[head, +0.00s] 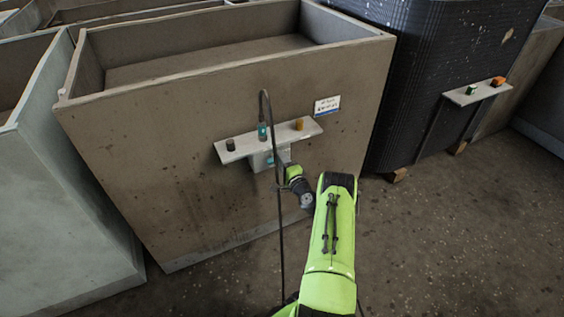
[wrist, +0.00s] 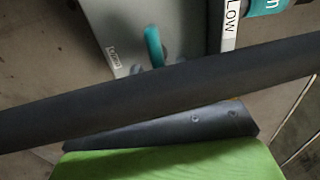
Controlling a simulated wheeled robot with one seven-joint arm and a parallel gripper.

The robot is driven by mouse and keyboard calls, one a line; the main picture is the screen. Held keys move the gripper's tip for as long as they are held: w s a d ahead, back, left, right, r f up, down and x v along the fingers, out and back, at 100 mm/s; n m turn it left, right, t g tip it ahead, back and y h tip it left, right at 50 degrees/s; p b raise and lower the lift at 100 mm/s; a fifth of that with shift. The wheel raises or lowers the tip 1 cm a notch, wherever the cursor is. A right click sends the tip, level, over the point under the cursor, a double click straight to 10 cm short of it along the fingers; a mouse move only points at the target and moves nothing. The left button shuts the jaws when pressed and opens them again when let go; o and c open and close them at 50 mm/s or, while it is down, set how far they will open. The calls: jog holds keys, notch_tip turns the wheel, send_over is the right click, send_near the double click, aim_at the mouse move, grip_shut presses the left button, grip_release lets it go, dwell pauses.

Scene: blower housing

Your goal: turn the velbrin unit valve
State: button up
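A pale grey box (head: 265,158) with teal parts hangs under a narrow shelf on the brown bin's front wall. I cannot tell whether this lever is the velbrin unit valve. My gripper (head: 286,166) is close in front of the box, at its right side in the head view. Its fingertips are hard to make out, and contact with the lever cannot be seen. A dark bar (wrist: 165,92) crosses the wrist view and hides the lever's lower end.
The shelf (head: 250,143) holds a dark cylinder (head: 230,145), a teal item (head: 262,132) and an orange cylinder (head: 298,125). A thin dark hose (head: 281,235) hangs close beside my arm. A second shelf (head: 462,98) is at right. Floor at lower right is clear.

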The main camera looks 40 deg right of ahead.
jog(key=shift+s, duration=0.1)
jog(key=p+v, duration=0.7)
jog(key=v, duration=0.8)
jog(key=shift+s+a, duration=0.2)
jog(key=shift+s, duration=0.1)
